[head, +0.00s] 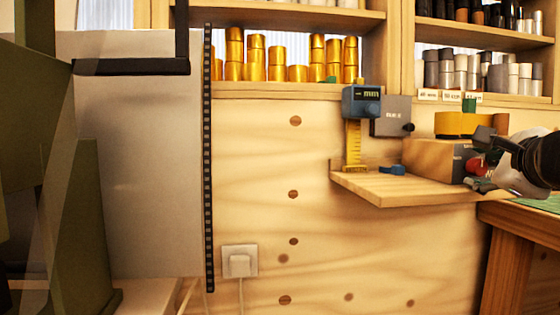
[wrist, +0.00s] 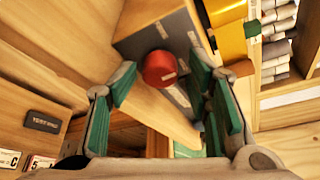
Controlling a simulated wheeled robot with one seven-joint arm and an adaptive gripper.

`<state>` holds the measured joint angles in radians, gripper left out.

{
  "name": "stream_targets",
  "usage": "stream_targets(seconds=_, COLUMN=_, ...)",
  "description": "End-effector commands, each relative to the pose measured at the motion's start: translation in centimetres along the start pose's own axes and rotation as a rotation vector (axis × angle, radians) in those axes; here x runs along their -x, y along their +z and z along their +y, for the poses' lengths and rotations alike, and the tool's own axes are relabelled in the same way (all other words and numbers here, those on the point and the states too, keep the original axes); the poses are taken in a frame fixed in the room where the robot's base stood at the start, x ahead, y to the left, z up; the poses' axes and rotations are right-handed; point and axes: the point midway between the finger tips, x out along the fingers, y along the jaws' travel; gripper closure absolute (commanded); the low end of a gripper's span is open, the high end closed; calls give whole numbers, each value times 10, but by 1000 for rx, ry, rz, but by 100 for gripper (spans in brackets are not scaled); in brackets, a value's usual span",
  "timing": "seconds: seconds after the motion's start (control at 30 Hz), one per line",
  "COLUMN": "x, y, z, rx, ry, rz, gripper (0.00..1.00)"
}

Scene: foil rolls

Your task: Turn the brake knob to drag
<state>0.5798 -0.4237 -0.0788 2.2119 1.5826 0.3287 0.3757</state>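A round red knob (wrist: 160,68) sits on the grey panel (wrist: 180,48) of a wooden block in the wrist view. A small pale mark shows on the knob's face. Small labels on the panel are too small to read. The knob also shows in the head view (head: 475,165), partly covered by my gripper (head: 481,160). In the wrist view the green-padded fingers of my gripper (wrist: 162,80) stand apart, one on each side of the knob. A gap shows on the left; whether the right finger touches the panel or knob I cannot tell.
A yellow-gold roll (head: 455,124) sits on the wooden block (head: 428,158). To its left, a blue display unit (head: 361,103) on a yellow scale and a grey box (head: 391,116) with a black knob stand by the wooden ledge (head: 385,190). A table edge (head: 515,222) lies below my arm.

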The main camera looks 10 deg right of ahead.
Motion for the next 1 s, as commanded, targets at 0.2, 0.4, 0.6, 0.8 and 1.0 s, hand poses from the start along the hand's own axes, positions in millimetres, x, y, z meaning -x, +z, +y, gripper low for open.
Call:
stream_targets(seconds=0.2, x=1, y=-1, z=1, rx=0, ry=1, rz=1, gripper=53)
stream_targets(seconds=0.4, x=18, y=0, z=0, rx=1, ry=-2, rz=0, gripper=53)
stream_targets(seconds=0.6, x=48, y=0, z=-1, rx=1, ry=-4, rz=1, gripper=53)
stream_targets(seconds=0.8, x=71, y=0, z=-1, rx=1, ry=-3, rz=1, gripper=53)
stream_targets(seconds=1.0, x=80, y=0, z=0, rx=0, ry=0, rz=1, gripper=53)
